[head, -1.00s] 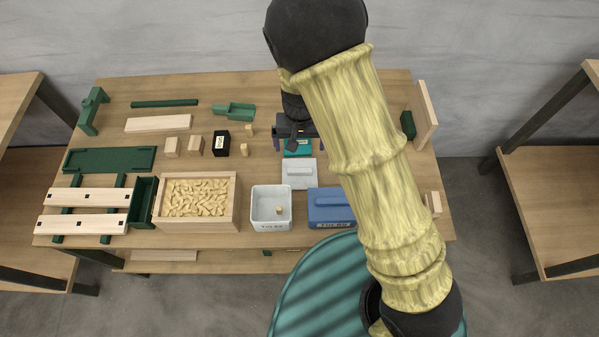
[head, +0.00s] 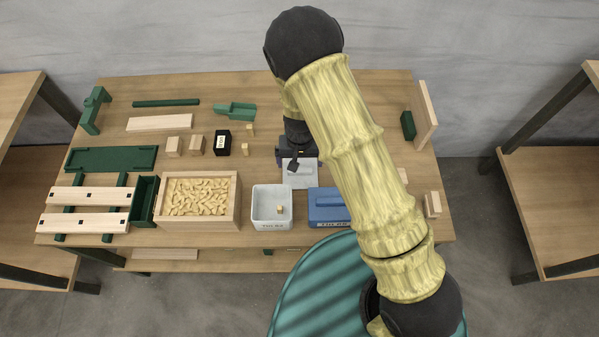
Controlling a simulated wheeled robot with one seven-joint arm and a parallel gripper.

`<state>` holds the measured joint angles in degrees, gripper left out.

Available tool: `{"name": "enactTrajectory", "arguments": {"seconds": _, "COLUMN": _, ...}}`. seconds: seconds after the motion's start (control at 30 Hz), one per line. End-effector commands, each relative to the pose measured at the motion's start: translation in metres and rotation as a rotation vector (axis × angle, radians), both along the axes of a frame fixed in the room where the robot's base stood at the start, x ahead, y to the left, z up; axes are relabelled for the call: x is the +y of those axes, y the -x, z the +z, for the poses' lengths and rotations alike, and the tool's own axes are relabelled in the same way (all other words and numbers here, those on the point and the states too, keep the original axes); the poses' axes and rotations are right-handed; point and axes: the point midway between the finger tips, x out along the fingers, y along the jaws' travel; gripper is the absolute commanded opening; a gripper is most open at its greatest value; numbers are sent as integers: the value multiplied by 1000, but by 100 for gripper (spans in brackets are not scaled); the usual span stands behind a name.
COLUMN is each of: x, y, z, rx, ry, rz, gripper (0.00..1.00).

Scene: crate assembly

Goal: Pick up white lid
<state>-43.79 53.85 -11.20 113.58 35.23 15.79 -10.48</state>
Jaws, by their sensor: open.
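The white lid (head: 299,183) lies on the table behind the white bin and the closed blue box. Its front part shows, and its back part is covered by my gripper (head: 300,163). My gripper is open, with its dark body over the back of the lid and its handle area. Whether the fingers touch the lid or hang above it cannot be told from this view. The white bin (head: 259,210) is uncovered and has a small wooden block (head: 280,210) in it.
The blue box (head: 329,207) stands right of the bin, partly behind my arm. A wooden crate of packing filler (head: 237,205) is left of it. A black box (head: 222,143), small wood blocks and a green scoop (head: 236,110) lie behind. Free table shows at the right.

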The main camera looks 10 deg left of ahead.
Motion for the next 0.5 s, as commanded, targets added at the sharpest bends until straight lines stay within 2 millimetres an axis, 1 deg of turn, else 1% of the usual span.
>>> {"name": "enactTrajectory", "arguments": {"seconds": 0.2, "x": 0, "y": 1, "z": -29, "rx": 4, "ry": 2, "rz": 2, "gripper": 97}}
{"name": "enactTrajectory", "arguments": {"seconds": 0.3, "x": 1, "y": 2, "z": -40, "rx": 2, "ry": 1, "rz": 3, "gripper": 97}}
{"name": "enactTrajectory", "arguments": {"seconds": 0.4, "x": 1, "y": 2, "z": -44, "rx": 1, "ry": 1, "rz": 6, "gripper": 97}}
{"name": "enactTrajectory", "arguments": {"seconds": 0.5, "x": 2, "y": 2, "z": -44, "rx": 0, "ry": 1, "rz": 7, "gripper": 97}}
